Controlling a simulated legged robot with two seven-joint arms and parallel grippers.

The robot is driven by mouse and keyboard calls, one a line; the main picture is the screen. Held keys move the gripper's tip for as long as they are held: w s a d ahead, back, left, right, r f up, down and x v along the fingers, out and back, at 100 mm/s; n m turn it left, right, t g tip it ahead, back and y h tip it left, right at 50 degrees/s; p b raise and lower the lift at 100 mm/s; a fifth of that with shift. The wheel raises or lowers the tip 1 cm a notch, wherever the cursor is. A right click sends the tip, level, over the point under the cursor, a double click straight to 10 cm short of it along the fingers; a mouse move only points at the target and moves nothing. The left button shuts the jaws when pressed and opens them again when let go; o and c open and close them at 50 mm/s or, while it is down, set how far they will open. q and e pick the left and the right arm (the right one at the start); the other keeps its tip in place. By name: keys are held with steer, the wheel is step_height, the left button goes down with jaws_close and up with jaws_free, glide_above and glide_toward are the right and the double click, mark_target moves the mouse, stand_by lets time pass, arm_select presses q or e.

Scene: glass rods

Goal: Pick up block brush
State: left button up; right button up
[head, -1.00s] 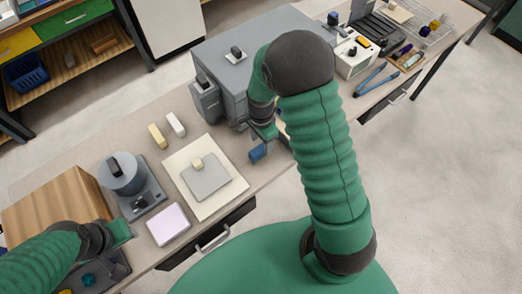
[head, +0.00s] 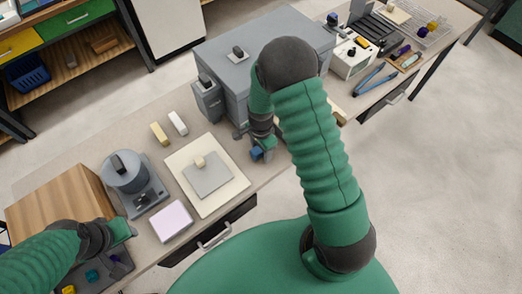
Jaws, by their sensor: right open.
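I cannot pick out the block brush for certain. A pale wooden piece (head: 340,115) shows partly from behind my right arm, by the front edge of the bench; the rest of it is hidden. A yellowish block (head: 159,134) and a whitish block (head: 178,123) lie on the bench at left centre. My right gripper (head: 258,154) is open, pointing down near the front edge of the bench, below the large grey box. A small blue part shows at its tips. My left gripper (head: 125,231) is at lower left by the dark tray; its jaws are unclear.
The large grey box (head: 285,45) stands behind my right gripper. A cream board with a grey pad (head: 208,181), a pink-white pad (head: 171,221) and a grey round device (head: 122,172) fill the left bench. Blue-handled pliers (head: 369,82) lie at right.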

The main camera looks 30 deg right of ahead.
steer(key=shift+w+d+f, duration=0.1)
steer(key=shift+d, duration=0.05)
steer(key=shift+d, duration=0.1)
steer(key=shift+c, duration=1)
steer(key=shift+d, duration=0.15)
steer(key=c, duration=1)
arm_select(q)
steer(key=shift+d, duration=0.1)
arm_select(e)
steer(key=shift+a, duration=0.25)
jaws_close()
